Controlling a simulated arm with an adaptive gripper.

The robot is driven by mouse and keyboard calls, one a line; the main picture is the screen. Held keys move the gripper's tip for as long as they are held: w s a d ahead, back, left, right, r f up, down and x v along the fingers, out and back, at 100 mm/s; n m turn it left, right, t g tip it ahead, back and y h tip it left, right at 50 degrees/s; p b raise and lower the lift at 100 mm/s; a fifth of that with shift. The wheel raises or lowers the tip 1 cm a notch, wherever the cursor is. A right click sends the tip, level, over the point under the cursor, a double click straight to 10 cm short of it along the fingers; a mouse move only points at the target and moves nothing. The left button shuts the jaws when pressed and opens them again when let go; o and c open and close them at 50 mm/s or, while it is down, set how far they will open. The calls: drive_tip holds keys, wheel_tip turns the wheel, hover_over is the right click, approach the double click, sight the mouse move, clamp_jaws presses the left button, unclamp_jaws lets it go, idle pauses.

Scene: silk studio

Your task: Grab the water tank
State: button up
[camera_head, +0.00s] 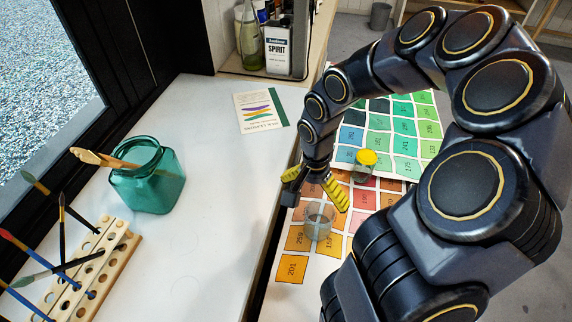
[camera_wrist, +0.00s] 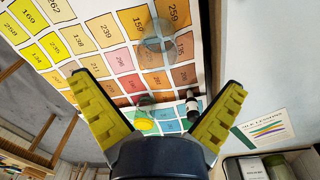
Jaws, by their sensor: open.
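A teal glass jar (camera_head: 150,182), likely the water tank, stands upright on the white counter. A wooden-handled brush or tool (camera_head: 100,159) leans out of its mouth to the left. The jar does not show in the wrist view. My gripper (camera_head: 315,193) is to the right of the jar, beyond the counter's edge and above the colour chart. Its yellow-padded fingers are spread wide and empty in the wrist view (camera_wrist: 155,85). A small clear glass jar (camera_head: 319,220) is below it on the chart and also shows in the wrist view (camera_wrist: 158,46).
A wooden rack (camera_head: 118,243) with several brushes stands at front left. A yellow-lidded jar (camera_head: 365,167) is on the chart. A printed card (camera_head: 257,109) lies on the counter. A spirit can (camera_head: 277,48) and bottles are at the back. Bare counter lies between teal jar and edge.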

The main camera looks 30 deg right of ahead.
sight(320, 213)
drive_tip(key=shift+w+d+f+m, duration=0.15)
drive_tip(key=shift+d+f+m, duration=0.4)
drive_tip(key=shift+f, duration=1.4)
drive_tip(key=shift+w+d+f+m, duration=0.2)
drive_tip(key=shift+d+f+m, duration=0.35)
drive_tip(key=shift+f, duration=1.45)
drive_tip(key=shift+w+d+f+m, duration=0.15)
drive_tip(key=shift+d+f+m, duration=0.4)
drive_tip(key=shift+f, duration=1.4)
drive_tip(key=shift+d, duration=0.15)
drive_tip(key=c, duration=1)
